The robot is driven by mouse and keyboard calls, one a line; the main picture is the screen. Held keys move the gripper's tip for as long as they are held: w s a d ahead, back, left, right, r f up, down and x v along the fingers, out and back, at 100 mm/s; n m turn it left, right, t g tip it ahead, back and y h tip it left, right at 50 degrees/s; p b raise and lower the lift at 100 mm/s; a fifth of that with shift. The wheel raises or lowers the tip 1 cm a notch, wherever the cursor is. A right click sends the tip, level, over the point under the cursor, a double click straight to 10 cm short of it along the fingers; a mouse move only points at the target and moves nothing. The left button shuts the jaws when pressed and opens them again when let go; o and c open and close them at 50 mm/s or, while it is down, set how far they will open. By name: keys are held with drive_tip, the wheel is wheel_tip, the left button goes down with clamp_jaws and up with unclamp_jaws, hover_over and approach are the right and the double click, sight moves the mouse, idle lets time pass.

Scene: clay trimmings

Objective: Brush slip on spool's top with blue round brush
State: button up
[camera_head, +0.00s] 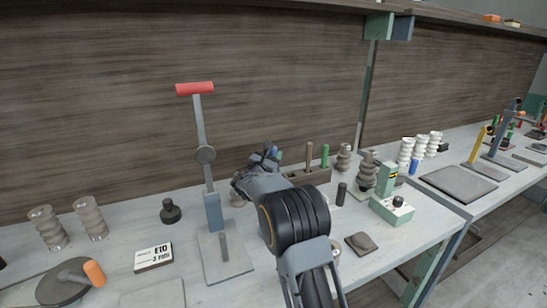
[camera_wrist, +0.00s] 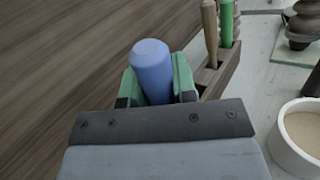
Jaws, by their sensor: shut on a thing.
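My gripper (camera_wrist: 152,88) is shut on the blue round brush (camera_wrist: 152,62), whose blue handle stands up between the green finger pads. In the head view the blue brush end (camera_head: 272,151) shows small above my gripper (camera_head: 264,160). The bristles are hidden. A white bowl of beige slip (camera_wrist: 301,134) is at the right edge of the wrist view, apart from my gripper. A ribbed clay spool (camera_wrist: 306,22) on a dark base stands beyond it, partly cut off; a ribbed spool also shows in the head view (camera_head: 368,167). I cannot tell which spool is meant.
A wooden rack (camera_wrist: 222,72) with a brown and a green handle stands close right of my gripper. A red-handled lever press (camera_head: 206,185) stands to the left. A green box with a knob (camera_head: 392,208) is at the right. The wooden wall (camera_head: 110,120) is behind.

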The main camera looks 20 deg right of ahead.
drive_tip(key=shift+r, duration=0.4)
drive_tip(key=shift+r+p, duration=1.8)
drive_tip(key=shift+r, duration=1.05)
